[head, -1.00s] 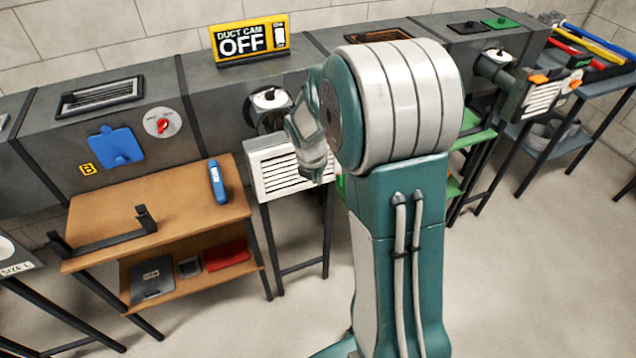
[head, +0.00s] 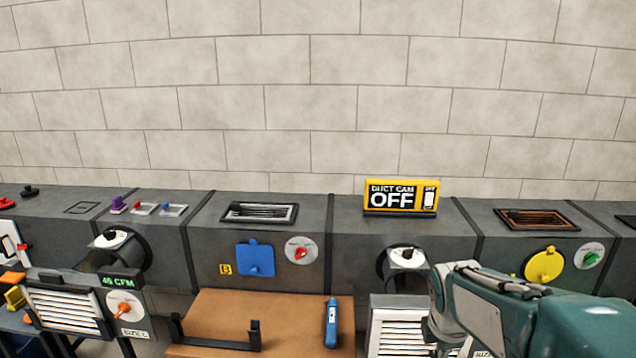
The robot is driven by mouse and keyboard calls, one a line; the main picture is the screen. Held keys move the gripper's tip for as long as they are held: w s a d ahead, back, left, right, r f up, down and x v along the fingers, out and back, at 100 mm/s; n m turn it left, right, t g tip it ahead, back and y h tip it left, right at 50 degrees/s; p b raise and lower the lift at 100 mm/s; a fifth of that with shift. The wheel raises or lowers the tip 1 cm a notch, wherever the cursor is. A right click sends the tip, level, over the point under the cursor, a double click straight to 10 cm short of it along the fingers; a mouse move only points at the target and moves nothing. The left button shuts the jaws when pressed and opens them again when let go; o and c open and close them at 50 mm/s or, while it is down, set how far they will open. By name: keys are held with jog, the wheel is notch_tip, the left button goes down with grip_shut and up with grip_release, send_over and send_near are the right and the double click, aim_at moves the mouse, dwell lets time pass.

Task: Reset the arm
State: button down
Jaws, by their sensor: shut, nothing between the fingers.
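My arm, teal and grey, reaches in from the lower right of the head view. My gripper (head: 458,346) is at its left end, cut off by the bottom edge, in front of a white louvred vent (head: 392,325). It is shut and I see nothing held in it.
A long grey duct (head: 340,225) runs along the block wall. On it are a yellow "DUCT CAM OFF" sign (head: 400,196), a blue cover (head: 256,258) and a yellow cover (head: 543,265). A brown table (head: 285,312) below carries a blue device (head: 331,323) and a black bracket (head: 215,342).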

jog(key=s+a+r+m+t+y, duration=0.1)
jog(key=s+a+r+m, duration=0.2)
jog(key=s+m, duration=0.5)
jog(key=s+a+r+m+t, duration=0.1)
jog(key=s+a+r+m, duration=0.2)
jog(key=s+m, duration=0.5)
jog(key=shift+a+r+m+t+y, duration=0.15)
jog(key=shift+a+m+t+y, duration=0.25)
jog(key=shift+a+m, duration=0.5)
